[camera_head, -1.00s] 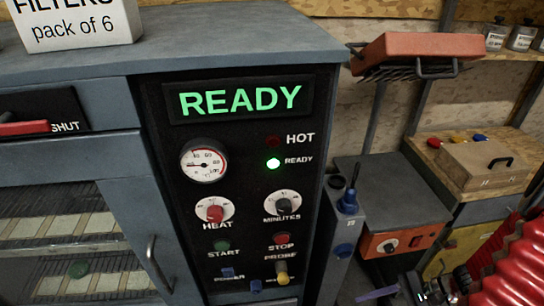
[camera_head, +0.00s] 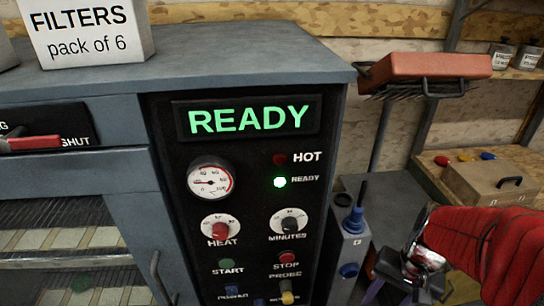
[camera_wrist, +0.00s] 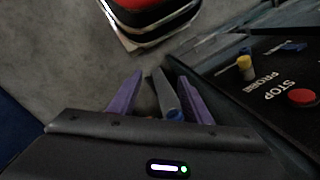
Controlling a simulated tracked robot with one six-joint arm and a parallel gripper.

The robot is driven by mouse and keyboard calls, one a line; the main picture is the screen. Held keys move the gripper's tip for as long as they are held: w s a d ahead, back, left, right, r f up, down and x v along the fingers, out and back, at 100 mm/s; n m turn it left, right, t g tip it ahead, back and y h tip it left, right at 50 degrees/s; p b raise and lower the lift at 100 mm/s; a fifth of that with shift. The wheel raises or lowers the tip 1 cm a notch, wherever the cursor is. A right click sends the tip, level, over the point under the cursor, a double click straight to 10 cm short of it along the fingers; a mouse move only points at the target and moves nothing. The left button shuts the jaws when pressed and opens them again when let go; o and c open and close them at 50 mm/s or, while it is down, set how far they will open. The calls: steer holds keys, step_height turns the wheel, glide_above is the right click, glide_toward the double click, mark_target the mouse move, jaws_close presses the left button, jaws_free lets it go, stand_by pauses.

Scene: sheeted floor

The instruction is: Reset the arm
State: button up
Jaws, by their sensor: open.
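My gripper (camera_wrist: 160,76) shows in the wrist view with its two purple fingers apart. A grey bar with a blue end (camera_wrist: 166,98) shows between the fingers; I cannot tell whether it touches them. In the head view my gripper (camera_head: 400,280) is at the lower right, at the end of my red-sleeved arm, its tips partly hidden. It is in front of and to the right of the control panel (camera_head: 255,190), which reads READY in green. The panel's red STOP button (camera_wrist: 303,97) is at the right of the wrist view.
A grey post with blue knobs (camera_head: 350,240) stands between the panel and my arm. A FILTERS box (camera_head: 90,35) is on the cabinet top. A red and black object (camera_wrist: 150,20) lies at the wrist view's top.

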steer(key=w+a+r+n+t+h, duration=0.1)
steer(key=a+r+n+t, duration=0.4)
steer(key=a+r, duration=0.7)
step_height(320, 180, up, 3)
steer(key=shift+w+n+t+h, duration=0.3)
steer(key=shift+n, duration=0.8)
steer(key=shift+c, duration=0.3)
